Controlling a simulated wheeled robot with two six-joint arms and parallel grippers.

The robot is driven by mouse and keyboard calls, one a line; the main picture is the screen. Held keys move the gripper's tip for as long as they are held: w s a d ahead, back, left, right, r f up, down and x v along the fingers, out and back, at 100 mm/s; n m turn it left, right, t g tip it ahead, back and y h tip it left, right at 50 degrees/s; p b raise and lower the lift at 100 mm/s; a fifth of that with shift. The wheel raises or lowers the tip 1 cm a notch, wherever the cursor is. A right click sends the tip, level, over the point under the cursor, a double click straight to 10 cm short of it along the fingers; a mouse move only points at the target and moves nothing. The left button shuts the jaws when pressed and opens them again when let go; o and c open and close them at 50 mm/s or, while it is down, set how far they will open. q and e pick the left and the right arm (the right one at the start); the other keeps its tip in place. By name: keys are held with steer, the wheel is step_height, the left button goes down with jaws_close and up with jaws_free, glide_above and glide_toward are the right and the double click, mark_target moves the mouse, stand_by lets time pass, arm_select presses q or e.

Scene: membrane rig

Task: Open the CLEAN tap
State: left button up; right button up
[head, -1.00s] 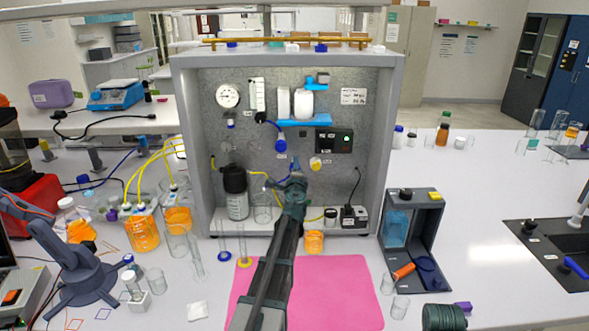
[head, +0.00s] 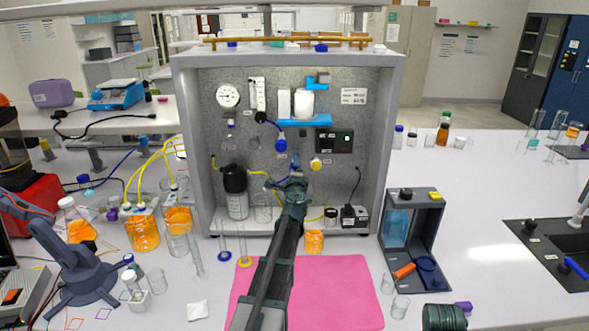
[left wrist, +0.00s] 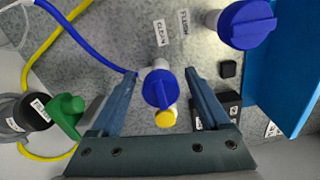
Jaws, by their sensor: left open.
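A blue tap (left wrist: 158,88) sits between the fingers of my left gripper (left wrist: 161,80) in the left wrist view. The fingers stand apart on either side of it, with gaps visible. The label CLEAN (left wrist: 160,32) is on the panel beside this tap. A yellow knob (left wrist: 167,118) shows just below the tap in that view. A larger blue tap (left wrist: 247,22) is at upper right, and also shows in the head view (head: 281,145). In the head view my left gripper (head: 294,178) is in front of the panel and hides the CLEAN tap. My right gripper is out of view.
The grey panel (head: 347,118) stands in a frame. Blue tubing (left wrist: 85,45) runs beside the tap. A blue shelf (head: 304,120) is above it. A pink mat (head: 345,290) lies in front.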

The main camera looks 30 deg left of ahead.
arm_select(q)
steer(key=shift+s+d, duration=0.1)
steer(key=shift+s, duration=0.05)
steer(key=v, duration=1.3)
steer(key=shift+s+d, duration=0.15)
steer(key=shift+d, duration=0.05)
steer(key=shift+f, duration=0.1)
